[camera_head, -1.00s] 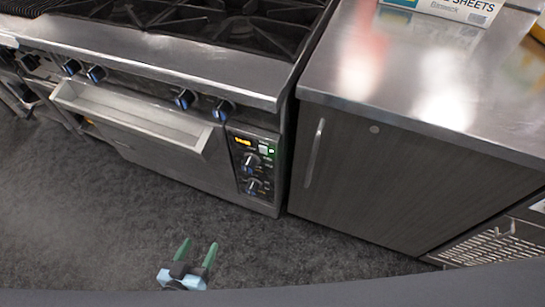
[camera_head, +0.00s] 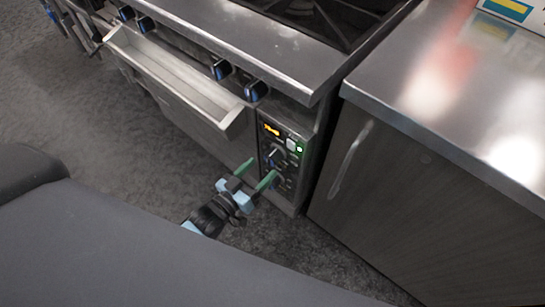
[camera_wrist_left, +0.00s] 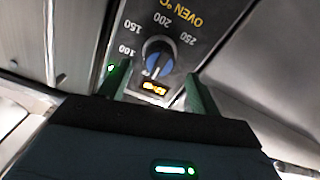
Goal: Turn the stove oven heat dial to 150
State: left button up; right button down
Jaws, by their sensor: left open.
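The stove's oven control panel (camera_head: 283,150) shows in the head view, with a lit orange display and small dials. In the left wrist view, the oven heat dial (camera_wrist_left: 157,57) is a round dark and blue knob with a white mark. I cannot tell the exact setting. My left gripper (camera_head: 262,171) is open in front of the panel. In the left wrist view its green fingers (camera_wrist_left: 158,87) stand apart, with the dial between and beyond them; no contact is visible. My right gripper is not in view.
Blue-black knobs (camera_head: 256,91) line the stove front above. A steel-topped cabinet (camera_head: 400,190) stands close on the right. Grey floor (camera_head: 80,125) is clear at the left.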

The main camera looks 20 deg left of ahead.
aim_at(267, 163)
pick_arm(q)
jog(key=x, duration=0.5)
jog(key=shift+w+d, duration=0.15)
jog(key=shift+w, duration=0.15)
jog(key=c, duration=1)
